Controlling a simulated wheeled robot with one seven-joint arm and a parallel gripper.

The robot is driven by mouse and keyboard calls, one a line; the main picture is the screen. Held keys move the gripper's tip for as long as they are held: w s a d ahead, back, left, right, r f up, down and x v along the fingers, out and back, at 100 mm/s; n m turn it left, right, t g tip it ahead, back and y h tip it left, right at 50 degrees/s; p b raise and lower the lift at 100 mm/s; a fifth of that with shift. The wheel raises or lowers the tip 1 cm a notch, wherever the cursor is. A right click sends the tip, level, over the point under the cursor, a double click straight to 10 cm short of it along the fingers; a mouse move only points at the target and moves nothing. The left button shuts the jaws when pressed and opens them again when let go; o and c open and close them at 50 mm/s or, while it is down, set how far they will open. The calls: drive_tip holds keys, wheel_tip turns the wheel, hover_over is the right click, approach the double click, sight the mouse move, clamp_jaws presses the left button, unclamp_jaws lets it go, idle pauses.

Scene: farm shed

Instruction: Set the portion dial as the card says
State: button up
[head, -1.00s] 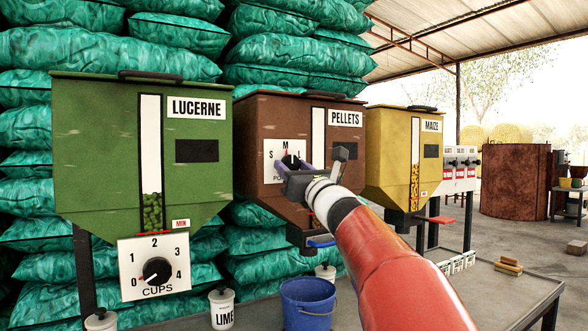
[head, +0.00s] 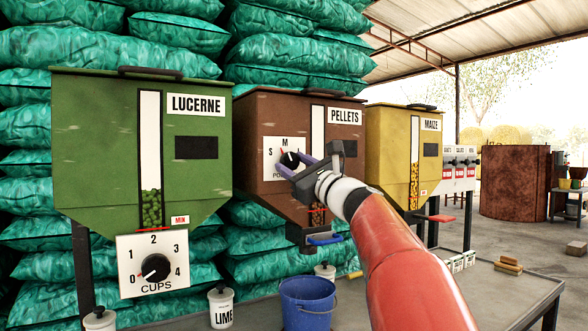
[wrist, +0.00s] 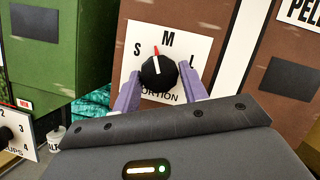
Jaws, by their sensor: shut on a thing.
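The portion dial is a black knob (wrist: 158,72) on a white plate (head: 273,172) marked S, M and L, on the brown PELLETS hopper (head: 265,112). Its red-and-white pointer stands close to M, slightly on the S side, in the wrist view. My gripper (wrist: 158,86) has its two purple fingers on either side of the knob, shut on it. In the head view my gripper (head: 298,168) covers the lower right of the plate, including the L. I cannot make out a card giving a setting.
The green LUCERNE hopper (head: 95,130) with a CUPS dial (head: 155,268) stands left, the yellow MAIZE hopper (head: 388,130) right. A blue bucket (head: 307,303) and a LIME pot (head: 221,307) are below. A blue lever (head: 325,240) sits under the PELLETS hopper.

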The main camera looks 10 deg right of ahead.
drive_tip(key=n, duration=0.2)
drive_tip(key=n+g+y, duration=0.1)
drive_tip(key=n, duration=0.1)
drive_tip(key=shift+d+r+n+g, duration=0.1)
drive_tip(key=shift+d+n+g, duration=0.1)
drive_tip(key=shift+n+g, duration=0.15)
drive_tip(key=shift+n+g+y+p, duration=0.5)
drive_tip(key=shift+n+g+p, duration=0.3)
drive_tip(key=shift+n, duration=1.35)
drive_tip(key=o, duration=0.9)
drive_tip(key=shift+r, duration=0.1)
drive_tip(key=b+v, duration=0.2)
drive_tip(key=v, duration=0.5)
drive_tip(key=shift+s+d, duration=0.25)
drive_tip(key=shift+s, duration=0.05)
